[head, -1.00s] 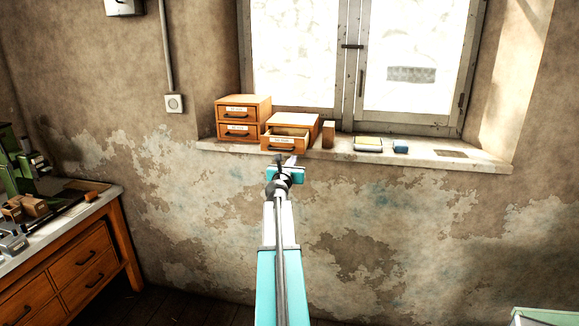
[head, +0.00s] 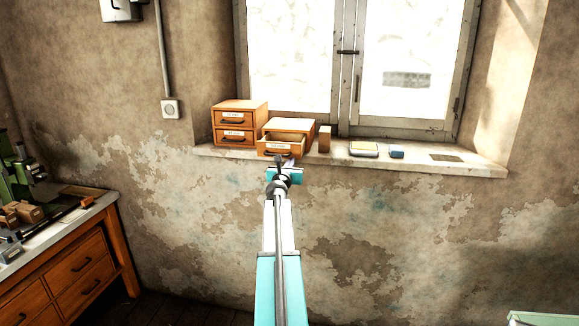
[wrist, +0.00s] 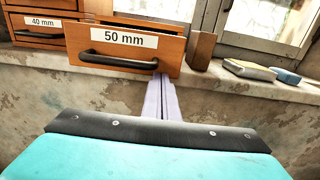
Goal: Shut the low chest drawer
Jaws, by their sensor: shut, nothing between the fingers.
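The low chest (head: 292,125) stands on the window sill, right of a taller two-drawer chest. Its drawer (head: 279,148) is pulled out toward me, with the open inside showing from above in the head view. In the wrist view the drawer front (wrist: 120,42) carries a "50 mm" label and a dark bar handle (wrist: 117,61). My gripper (wrist: 161,80) is shut and empty, its pale fingers pointing at the lower right part of the drawer front. In the wrist view the fingertips overlap the drawer's lower right corner; I cannot tell whether they touch it.
The two-drawer chest (head: 238,122) stands close on the left. A wooden block (head: 324,139), a pad (head: 364,149) and a blue block (head: 397,151) sit to the right on the sill (head: 440,163). A workbench (head: 80,270) is at lower left.

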